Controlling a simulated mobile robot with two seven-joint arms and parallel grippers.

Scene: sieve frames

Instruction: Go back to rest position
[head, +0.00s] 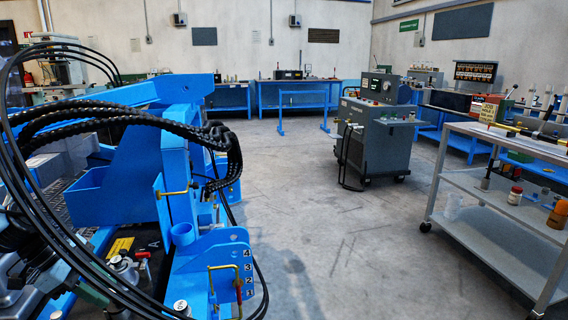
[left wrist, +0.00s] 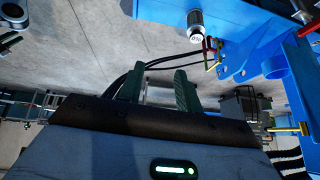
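In the left wrist view, my left gripper (left wrist: 159,82) shows its two dark green fingers apart, with a gap and nothing clearly held between them. In the head view, dark parts of my left arm show at the lower left edge, partly behind black cables; the fingers cannot be made out clearly there. My right gripper is in neither view. A blue machine frame (head: 205,262) with the numbers 4 to 1 stands close by on the left. It also shows in the left wrist view (left wrist: 248,38), at the upper right.
Black hoses (head: 130,118) loop over the blue frame near my left arm. Brass-coloured hooks and a blue cup (head: 182,236) stick out from it. A grey control cabinet (head: 377,140) and a wheeled shelf cart (head: 500,205) stand right. The floor (head: 330,240) between is clear.

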